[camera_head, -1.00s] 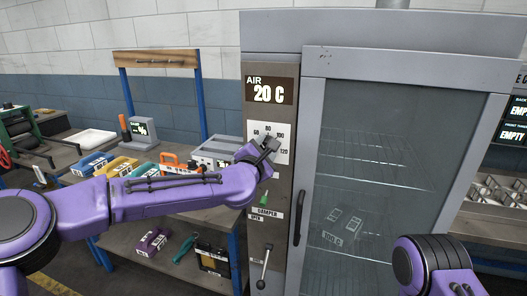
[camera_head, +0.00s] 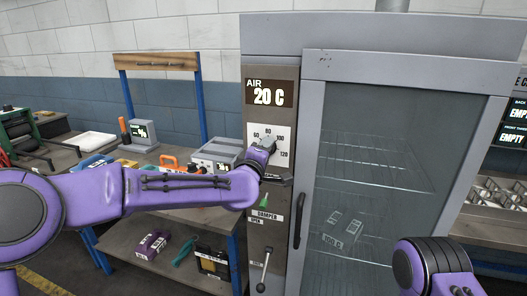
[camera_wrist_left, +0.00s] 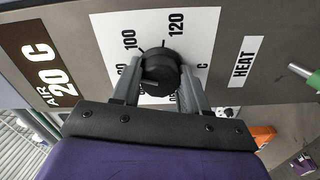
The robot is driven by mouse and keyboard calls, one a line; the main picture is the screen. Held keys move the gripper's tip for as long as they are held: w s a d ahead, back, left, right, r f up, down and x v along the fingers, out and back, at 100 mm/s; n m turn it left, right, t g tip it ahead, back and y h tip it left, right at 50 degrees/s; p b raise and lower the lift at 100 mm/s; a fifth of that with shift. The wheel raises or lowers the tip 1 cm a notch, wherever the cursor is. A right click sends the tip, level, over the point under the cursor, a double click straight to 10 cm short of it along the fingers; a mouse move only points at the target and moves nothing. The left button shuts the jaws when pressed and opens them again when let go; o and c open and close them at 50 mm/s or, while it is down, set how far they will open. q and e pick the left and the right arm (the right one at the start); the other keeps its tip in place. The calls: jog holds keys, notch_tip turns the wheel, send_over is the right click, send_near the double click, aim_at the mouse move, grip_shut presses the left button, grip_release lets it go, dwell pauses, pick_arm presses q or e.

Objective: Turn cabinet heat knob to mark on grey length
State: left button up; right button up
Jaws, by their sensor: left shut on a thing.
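The black round heat knob (camera_wrist_left: 160,72) sits on a white dial plate (camera_wrist_left: 195,25) with printed numbers and tick marks; a HEAT label (camera_wrist_left: 243,62) is beside it. My left gripper (camera_wrist_left: 160,82) has its two fingers on either side of the knob and is shut on it. In the head view the left gripper (camera_head: 265,146) is in front of the dial plate (camera_head: 284,138), which reads 60, 80, 100 and 120, and hides the knob. The AIR display (camera_head: 269,94) above reads 20 C. I cannot identify the grey length. My right gripper's fingers are not seen.
The cabinet's glass door (camera_head: 375,160) is closed, with a tall handle (camera_head: 300,219); racks and a piece labelled in degrees C (camera_head: 341,228) show behind it. The damper lever (camera_head: 264,268) is below the dial. A cluttered bench (camera_head: 170,206) is at the left.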

pick_arm(q)
jog(key=m, duration=0.5)
jog(key=shift+d, duration=0.1)
jog(key=shift+f+m, duration=0.2)
jog(key=shift+m, duration=0.3)
jog(key=shift+f, duration=0.2)
jog(key=o, duration=1)
jog(key=shift+s, duration=0.1)
jog(key=shift+o, duration=0.2)
jog(key=shift+r, duration=0.15)
